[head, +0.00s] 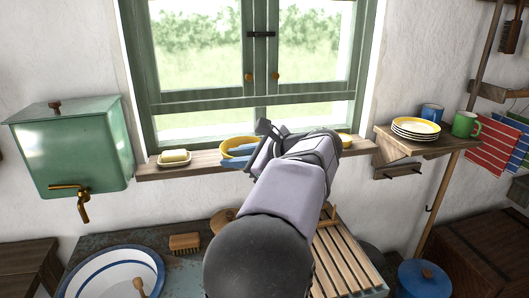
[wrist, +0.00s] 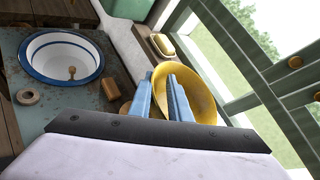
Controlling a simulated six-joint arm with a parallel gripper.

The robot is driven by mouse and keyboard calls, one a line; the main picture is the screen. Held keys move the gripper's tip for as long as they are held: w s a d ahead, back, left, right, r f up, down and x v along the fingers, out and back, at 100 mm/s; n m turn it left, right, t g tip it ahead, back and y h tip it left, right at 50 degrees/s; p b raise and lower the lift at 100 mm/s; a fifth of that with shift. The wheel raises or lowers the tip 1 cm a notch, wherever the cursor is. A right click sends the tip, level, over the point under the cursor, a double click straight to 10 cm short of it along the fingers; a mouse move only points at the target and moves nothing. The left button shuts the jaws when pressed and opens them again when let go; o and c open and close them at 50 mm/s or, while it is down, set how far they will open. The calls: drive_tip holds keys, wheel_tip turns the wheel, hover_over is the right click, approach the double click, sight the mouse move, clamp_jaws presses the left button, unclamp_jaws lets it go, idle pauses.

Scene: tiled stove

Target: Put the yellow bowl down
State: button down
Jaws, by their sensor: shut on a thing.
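The yellow bowl (head: 233,143) is at the windowsill (head: 206,169) in front of the green window, partly hidden by my gripper (head: 236,158). In the wrist view the bowl (wrist: 204,90) looks tilted and fills the space beyond my blue fingers (wrist: 163,82). The fingers are shut on its near rim. I cannot tell whether the bowl's base touches the sill.
A soap dish (head: 174,158) sits on the sill to the left. A yellow-edged thing (head: 346,139) shows to the right, mostly hidden by my arm. The green tank (head: 80,150) hangs left, and a shelf with stacked plates (head: 416,127) is right.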

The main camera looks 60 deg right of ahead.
drive_tip(key=shift+w+d+r, duration=0.15)
drive_tip(key=shift+w+d, duration=0.1)
drive_tip(key=shift+w, duration=0.05)
drive_tip(key=w+d+p, duration=0.3)
drive_tip(key=w+d, duration=0.1)
drive_tip(key=w+d+f+p, duration=0.1)
drive_tip(key=w+d+p, duration=0.3)
drive_tip(key=w+d, duration=0.1)
drive_tip(key=w+d+p, duration=0.4)
drive_tip(key=shift+w+d+f, duration=0.2)
drive_tip(key=shift+d+f, duration=0.05)
drive_tip(key=shift+f, duration=0.15)
drive_tip(key=shift+f+p, duration=0.9)
drive_tip(key=shift+f, duration=1.5)
drive_tip(key=shift+p, duration=0.35)
drive_tip(key=shift+w+d+f, duration=0.1)
drive_tip(key=shift+f, duration=0.2)
drive_tip(key=c, duration=1.9)
unclamp_jaws()
drive_tip(key=shift+f, duration=0.1)
drive_tip(key=shift+o, duration=1.3)
